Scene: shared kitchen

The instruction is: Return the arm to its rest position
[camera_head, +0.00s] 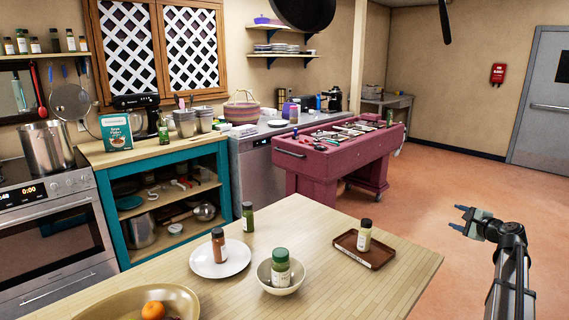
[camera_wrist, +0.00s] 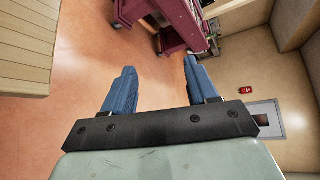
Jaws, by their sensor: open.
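My gripper (camera_head: 460,217) is raised at the right of the head view, over the open floor and to the right of the wooden table. Its two blue fingers point left and are apart, with nothing between them. In the wrist view my gripper (camera_wrist: 160,75) also shows spread and empty, with the floor behind it. The fingers touch nothing.
The wooden table (camera_head: 328,281) bears a white plate (camera_head: 236,262) with a jar, a bowl (camera_head: 291,287) with a green-lidded jar, a brown tray (camera_head: 350,247) with a jar, and a large bowl (camera_head: 115,303). A maroon cart (camera_head: 330,168) stands behind. Floor at right is clear.

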